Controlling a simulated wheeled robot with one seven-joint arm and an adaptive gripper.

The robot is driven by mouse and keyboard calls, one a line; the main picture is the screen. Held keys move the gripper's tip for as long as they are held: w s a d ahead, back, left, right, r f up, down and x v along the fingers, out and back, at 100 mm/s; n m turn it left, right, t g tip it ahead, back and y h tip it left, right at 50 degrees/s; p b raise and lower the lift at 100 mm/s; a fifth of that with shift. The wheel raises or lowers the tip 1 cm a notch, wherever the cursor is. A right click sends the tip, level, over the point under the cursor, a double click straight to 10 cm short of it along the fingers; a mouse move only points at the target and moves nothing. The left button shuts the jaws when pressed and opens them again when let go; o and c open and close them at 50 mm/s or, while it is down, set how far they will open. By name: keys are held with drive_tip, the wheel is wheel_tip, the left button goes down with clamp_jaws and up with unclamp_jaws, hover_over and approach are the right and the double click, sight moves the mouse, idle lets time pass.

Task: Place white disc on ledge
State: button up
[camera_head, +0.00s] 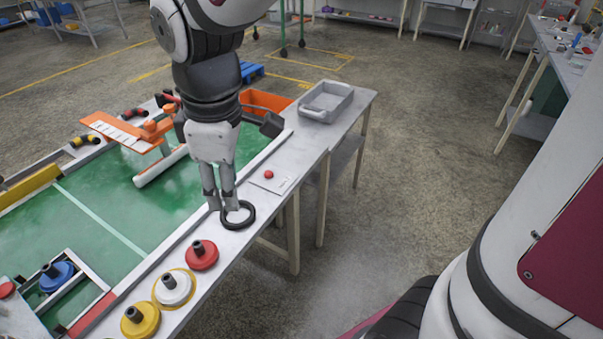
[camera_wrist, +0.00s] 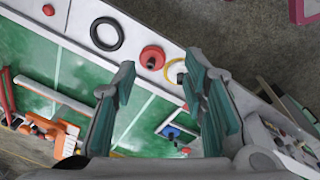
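The white disc (camera_head: 173,290) with a black knob rests on the pale ledge (camera_head: 222,239) in the head view, inside a yellow ring. In the wrist view the yellow ring (camera_wrist: 174,70) shows beside my right finger, which partly hides the disc area. My gripper (camera_head: 224,202) points down near the black ring (camera_head: 238,214), farther along the ledge than the white disc. In the wrist view my gripper (camera_wrist: 161,64) has its fingers spread, with nothing held between them. Its exact height above the ledge is unclear.
A red disc (camera_head: 202,255) stands between the black ring and white disc; a yellow disc (camera_head: 140,320) is nearer. A blue disc (camera_head: 57,276) sits in a white frame on the green board. An orange bin (camera_head: 264,101) and grey tray (camera_head: 326,102) stand at the far end.

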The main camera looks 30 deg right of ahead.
drive_tip(key=s+d+r+m, duration=0.2)
drive_tip(key=s+d+m, duration=0.3)
drive_tip(key=s, duration=0.3)
drive_tip(key=s+d+r+m+t, duration=0.1)
drive_tip(key=s+d+m, duration=0.5)
drive_tip(key=s+m, duration=0.1)
drive_tip(key=shift+s+r+m+t, duration=0.3)
drive_tip(key=shift+s+r, duration=0.05)
